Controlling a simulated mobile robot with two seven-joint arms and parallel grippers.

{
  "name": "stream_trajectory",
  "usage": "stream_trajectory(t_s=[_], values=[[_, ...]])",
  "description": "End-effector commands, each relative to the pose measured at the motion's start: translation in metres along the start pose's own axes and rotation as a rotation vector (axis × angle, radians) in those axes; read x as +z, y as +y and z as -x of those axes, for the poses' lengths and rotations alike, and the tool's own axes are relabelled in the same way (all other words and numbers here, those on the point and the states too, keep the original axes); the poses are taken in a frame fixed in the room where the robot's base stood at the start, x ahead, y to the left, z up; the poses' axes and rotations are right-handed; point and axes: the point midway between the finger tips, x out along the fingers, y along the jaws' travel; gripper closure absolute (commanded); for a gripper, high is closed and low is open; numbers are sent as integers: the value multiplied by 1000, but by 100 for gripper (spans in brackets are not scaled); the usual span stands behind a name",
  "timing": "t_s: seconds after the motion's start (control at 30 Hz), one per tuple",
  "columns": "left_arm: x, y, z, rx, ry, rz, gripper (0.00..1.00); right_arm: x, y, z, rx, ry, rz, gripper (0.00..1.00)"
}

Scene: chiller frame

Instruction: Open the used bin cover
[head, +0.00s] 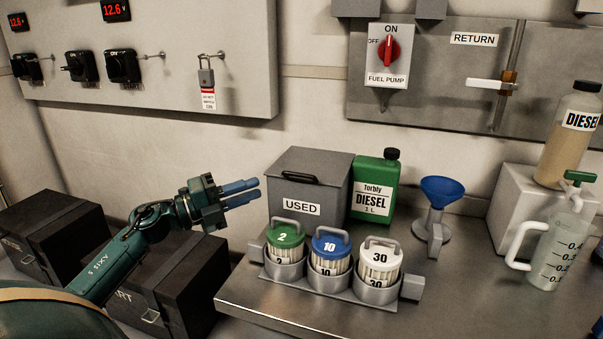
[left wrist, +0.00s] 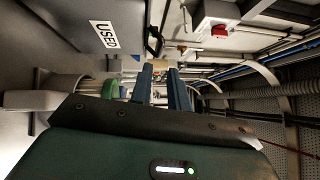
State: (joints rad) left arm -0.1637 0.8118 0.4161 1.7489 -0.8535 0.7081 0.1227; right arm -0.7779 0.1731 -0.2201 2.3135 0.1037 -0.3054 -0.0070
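The used bin (head: 332,210) is a grey box with a white USED label, standing on the bench. Its grey cover (head: 312,162) lies closed on top, with a dark handle (head: 298,177) near its front edge. In the left wrist view the bin (left wrist: 70,35) is at the upper left, with its handle (left wrist: 154,42) just beyond my fingertips. My left gripper (head: 258,188) is left of the bin, its two blue fingers pointing right towards it. The fingers are apart with nothing between them, and they do not appear to touch the handle. My right gripper is not in view.
Filter canisters marked 2 (head: 287,238), 10 (head: 330,250) and 30 (head: 381,261) stand in a rack before the bin. A green diesel can (head: 374,187) is close on its right, then a blue funnel (head: 441,189). Black cases (head: 165,270) are below my left arm.

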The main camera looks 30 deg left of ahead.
Motion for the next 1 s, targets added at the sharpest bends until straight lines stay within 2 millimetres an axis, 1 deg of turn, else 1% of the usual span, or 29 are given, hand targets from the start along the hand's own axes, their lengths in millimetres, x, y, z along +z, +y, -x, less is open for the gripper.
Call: stream_trajectory(t_s=[0.03,0.3,0.5,0.6,0.7,1.0], values=[[0,-3,-10,-3,2,-3,82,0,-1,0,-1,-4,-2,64],[0,-3,-64,-5,0,-1,82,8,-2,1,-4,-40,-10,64],[1,-2,-94,-4,-1,2,82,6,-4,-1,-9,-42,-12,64],[0,-1,-104,-2,-1,2,82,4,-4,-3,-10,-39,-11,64],[0,-1,-110,-1,0,1,82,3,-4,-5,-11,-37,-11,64],[0,0,-112,0,0,1,82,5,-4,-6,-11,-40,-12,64]])
